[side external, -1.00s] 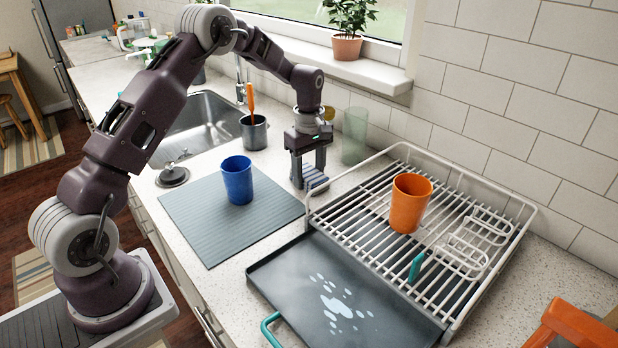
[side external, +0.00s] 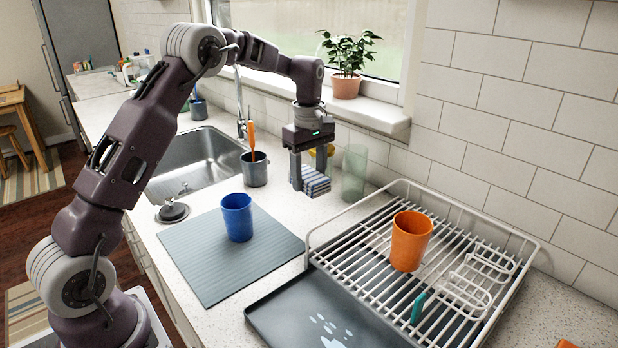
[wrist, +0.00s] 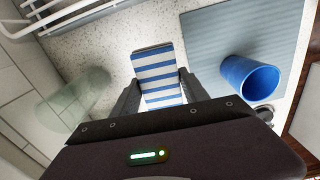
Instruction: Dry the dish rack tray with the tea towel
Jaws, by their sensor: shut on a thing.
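The tea towel (side external: 315,184), folded, with blue and white stripes, is in my gripper (side external: 309,178). The gripper is shut on it and holds it above the counter, left of the dish rack. In the wrist view the towel (wrist: 155,72) sticks out between the fingers (wrist: 157,97). The dark grey dish rack tray (side external: 275,308) lies in front of the white wire rack (side external: 357,271). Pale wet patches (side external: 328,328) show on it, and its near part is cut off by the frame.
An orange cup (side external: 410,242) and a teal item (side external: 418,307) are on the rack. A blue cup (side external: 237,218) stands on a grey mat (side external: 205,268). A greenish clear glass (side external: 355,172) and a grey pot (side external: 254,170) stand near the wall. The sink (side external: 200,160) is left.

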